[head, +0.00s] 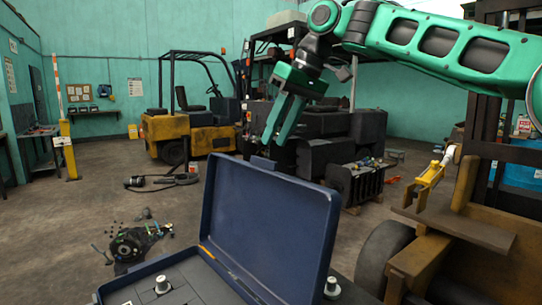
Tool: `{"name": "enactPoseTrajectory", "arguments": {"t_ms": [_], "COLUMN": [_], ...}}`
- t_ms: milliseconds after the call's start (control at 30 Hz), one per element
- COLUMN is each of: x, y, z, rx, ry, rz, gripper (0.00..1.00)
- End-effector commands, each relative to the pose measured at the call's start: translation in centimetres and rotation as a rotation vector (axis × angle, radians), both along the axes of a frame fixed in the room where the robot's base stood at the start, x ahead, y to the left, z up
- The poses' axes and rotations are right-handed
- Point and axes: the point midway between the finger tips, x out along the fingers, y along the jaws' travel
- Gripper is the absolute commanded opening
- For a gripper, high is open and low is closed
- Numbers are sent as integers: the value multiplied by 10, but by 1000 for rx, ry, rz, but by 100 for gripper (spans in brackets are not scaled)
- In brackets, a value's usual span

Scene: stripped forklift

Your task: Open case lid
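The dark blue case stands at the bottom of the head view. Its lid (268,215) is raised and stands roughly upright, tilted back from the base (190,285). A small dark tab (263,163) sticks up from the lid's top edge. Grey inserts and a round silver-topped knob (162,284) show inside the base. My green gripper (275,140) hangs just above the lid's top edge, near the tab, with its fingers pointing down. I see no clear contact with the lid. The fingers overlap in this view, so their gap is unclear.
A yellow forklift (185,130) stands at the back. A dark stripped machine (320,135) is behind my gripper. Loose parts (135,243) lie on the floor at left. A brown metal frame and wheel (385,255) crowd the right. Floor at left centre is mostly clear.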

Motion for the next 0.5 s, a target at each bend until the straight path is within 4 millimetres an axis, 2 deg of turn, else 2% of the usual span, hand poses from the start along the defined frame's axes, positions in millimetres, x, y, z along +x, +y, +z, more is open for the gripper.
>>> {"name": "enactPoseTrajectory", "arguments": {"t_ms": [200, 500], "x": [5, 8], "y": [15, 22], "z": [-32, -50], "rx": [-2, -1], "ry": [1, -1], "rz": [2, 1], "gripper": [28, 28]}}
